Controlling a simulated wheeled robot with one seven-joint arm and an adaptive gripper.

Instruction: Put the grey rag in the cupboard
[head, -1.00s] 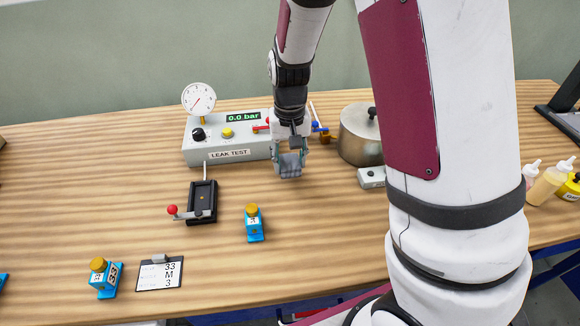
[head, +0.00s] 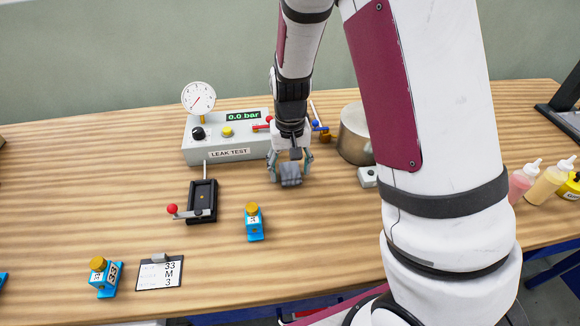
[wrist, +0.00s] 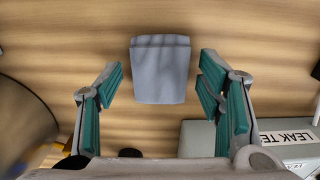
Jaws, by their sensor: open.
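The grey rag (head: 291,175) is a small folded cloth on or just above the wooden table, in front of the leak test box. In the wrist view the rag (wrist: 160,75) shows between and a little beyond the fingertips, with a clear gap on each side. My gripper (head: 291,166) is open and points down over the rag. In the wrist view its teal-padded fingers (wrist: 161,82) are spread wide and do not touch the cloth. I cannot tell how high the fingertips are above the table. No cupboard is in view.
The leak test box (head: 226,138) with its gauge stands left of my gripper. A steel pot (head: 354,135) is close on the right, partly behind my arm. A black lever fixture (head: 202,202) and a blue part (head: 254,222) lie nearer. Bottles (head: 545,182) stand far right.

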